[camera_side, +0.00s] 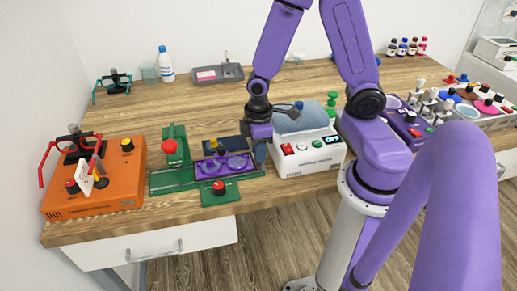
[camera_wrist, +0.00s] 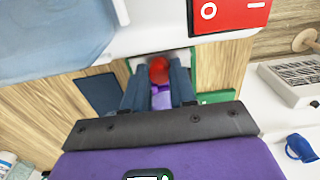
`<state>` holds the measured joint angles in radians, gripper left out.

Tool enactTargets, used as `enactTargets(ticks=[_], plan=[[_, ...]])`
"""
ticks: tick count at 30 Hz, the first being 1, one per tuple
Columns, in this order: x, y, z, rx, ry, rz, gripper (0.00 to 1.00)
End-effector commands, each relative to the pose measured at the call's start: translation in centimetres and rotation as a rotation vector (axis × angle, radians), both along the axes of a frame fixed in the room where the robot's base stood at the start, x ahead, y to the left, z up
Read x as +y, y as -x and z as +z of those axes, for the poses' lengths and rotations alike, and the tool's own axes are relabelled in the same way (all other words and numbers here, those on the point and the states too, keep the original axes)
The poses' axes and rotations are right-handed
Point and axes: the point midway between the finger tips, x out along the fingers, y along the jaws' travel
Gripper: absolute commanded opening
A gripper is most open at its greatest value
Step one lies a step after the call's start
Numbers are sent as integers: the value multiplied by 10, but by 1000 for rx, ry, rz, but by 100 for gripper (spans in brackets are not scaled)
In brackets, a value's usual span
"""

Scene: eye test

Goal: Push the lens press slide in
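The lens press has a green base (camera_side: 170,180) on the bench, with a green upright that carries a red knob (camera_side: 169,147). Its purple slide (camera_side: 228,165) lies on the base to the right of the upright and has round lens seats and a yellow knob (camera_side: 213,144). My gripper (camera_side: 260,157) is low beside the slide's right end; I cannot tell whether it touches. In the wrist view my gripper (camera_wrist: 159,72) has its two dark fingers apart. A blurred red ball (camera_wrist: 158,70) and a patch of purple (camera_wrist: 160,100) show between them.
A white machine with a red switch (camera_side: 287,149) stands close to the right of my gripper. A red button (camera_side: 219,187) on a green plate is in front of the slide. An orange device (camera_side: 115,185) stands at the left.

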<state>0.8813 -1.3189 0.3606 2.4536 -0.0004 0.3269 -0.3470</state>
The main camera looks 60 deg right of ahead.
Motion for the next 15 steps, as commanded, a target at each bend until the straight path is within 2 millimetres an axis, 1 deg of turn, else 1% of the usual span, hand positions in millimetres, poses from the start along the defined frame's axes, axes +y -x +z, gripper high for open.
enactTargets(ticks=[1, 2, 8, 11, 15], plan=[[0, 0, 0, 0, 0, 0, 3], [0, 0, 0, 0, 0, 0, 0], [3, -3, 0, 0, 0, 2, 0], [12, -12, 0, -1, -1, 3, 0], [32, -32, 0, -1, -1, 4, 0]])
